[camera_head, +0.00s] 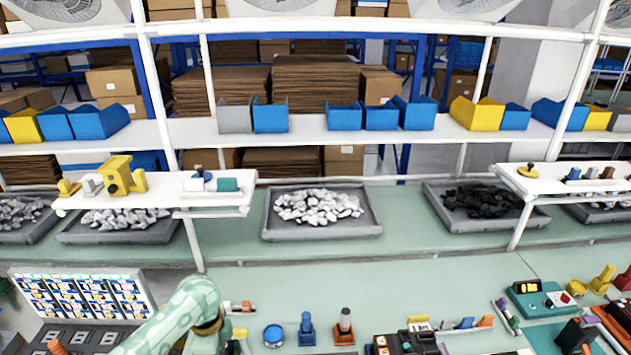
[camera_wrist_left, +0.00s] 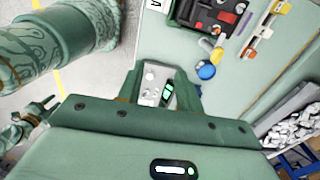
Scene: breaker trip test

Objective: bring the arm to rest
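My left arm (camera_head: 185,315), pale green, comes in at the bottom left of the head view and bends down over the bench; its gripper is not seen there. In the left wrist view my left gripper (camera_wrist_left: 160,92) has its dark green fingers apart. A grey-white piece with a green-lit strip shows in the gap; I cannot tell whether it is touched. A black and red device (camera_head: 405,343) stands on the bench at the bottom of the head view and also shows in the wrist view (camera_wrist_left: 215,15).
A lit picture panel (camera_head: 82,294) stands left. A grey tray (camera_head: 372,228) of pale stones lies behind.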

